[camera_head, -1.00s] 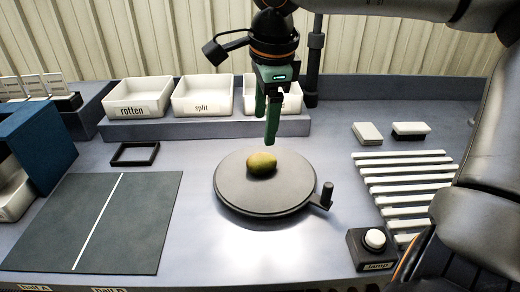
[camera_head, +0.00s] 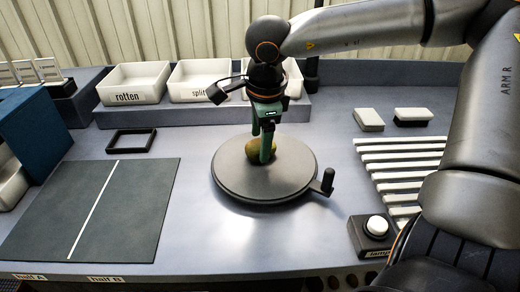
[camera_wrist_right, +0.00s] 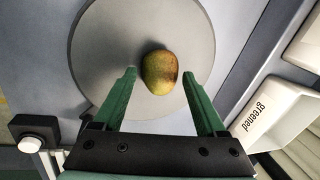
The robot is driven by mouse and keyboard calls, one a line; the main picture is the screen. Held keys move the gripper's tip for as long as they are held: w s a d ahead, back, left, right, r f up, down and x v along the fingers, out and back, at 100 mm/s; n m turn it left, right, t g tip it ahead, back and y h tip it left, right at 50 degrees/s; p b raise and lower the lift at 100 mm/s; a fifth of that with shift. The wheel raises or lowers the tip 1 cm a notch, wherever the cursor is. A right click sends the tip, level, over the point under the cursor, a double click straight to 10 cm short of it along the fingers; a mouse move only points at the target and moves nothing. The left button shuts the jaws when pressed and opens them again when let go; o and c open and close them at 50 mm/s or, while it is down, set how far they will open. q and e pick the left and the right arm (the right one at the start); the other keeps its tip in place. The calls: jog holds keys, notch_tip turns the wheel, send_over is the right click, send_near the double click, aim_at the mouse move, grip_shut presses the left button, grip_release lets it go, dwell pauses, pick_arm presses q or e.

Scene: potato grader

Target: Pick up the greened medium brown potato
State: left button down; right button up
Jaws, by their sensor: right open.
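The medium brown potato with a greenish tint (camera_wrist_right: 160,72) lies on the round grey turntable (camera_wrist_right: 100,45) in the right wrist view. In the head view the potato (camera_head: 256,152) is partly hidden behind the gripper fingers, on the turntable (camera_head: 262,185). My right gripper (camera_head: 266,160) points down over the turntable. In the right wrist view the open green fingers of the right gripper (camera_wrist_right: 160,80) are spread to either side of the potato, with gaps. The left gripper is not in view.
White bins labelled rotten (camera_head: 133,85) and split (camera_head: 195,82) stand at the back; the greened bin (camera_wrist_right: 275,112) shows in the wrist view. A dark mat (camera_head: 125,205) lies left. A slatted rack (camera_head: 395,165) and lamp button (camera_head: 375,227) are right. The turntable's knob (camera_head: 328,177) sticks up.

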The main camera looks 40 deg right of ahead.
jog(key=shift+x, duration=1)
grip_shut()
jog(key=v, duration=0.3)
jog(key=w+v, duration=0.1)
jog(key=v, duration=0.2)
jog(key=w+d+p+v, duration=0.1)
jog(key=v, duration=0.2)
jog(key=shift+s+r, duration=0.1)
jog(key=shift+r, duration=0.55)
